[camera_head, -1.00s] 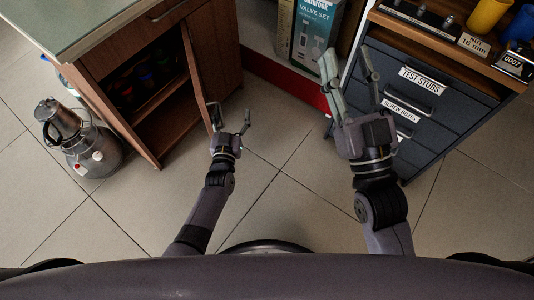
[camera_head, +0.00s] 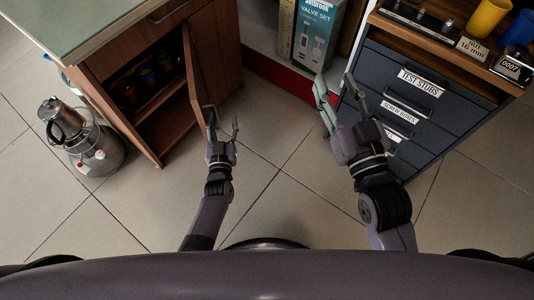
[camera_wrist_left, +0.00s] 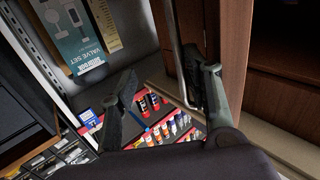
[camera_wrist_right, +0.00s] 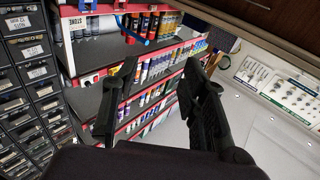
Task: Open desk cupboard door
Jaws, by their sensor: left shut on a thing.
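The wooden desk cupboard (camera_head: 150,140) stands at the left in the head view, its door (camera_head: 194,75) partly open, with shelves and dark contents showing inside. My left gripper (camera_head: 223,120) is at the door's free edge, one finger by the edge and the other on the outer side. In the left wrist view, a thin metal handle (camera_wrist_left: 178,50) runs along the brown door (camera_wrist_left: 231,55) and meets the right finger of my left gripper (camera_wrist_left: 165,92). My right gripper (camera_head: 337,97) is open and empty before the grey drawer unit.
The grey drawer unit (camera_head: 425,90) stands close to my right gripper. A valve set box (camera_head: 315,35) stands behind a red-edged ledge (camera_head: 285,72). A metal canister (camera_head: 95,150) is left of the cupboard. The tiled floor (camera_head: 285,205) between is clear.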

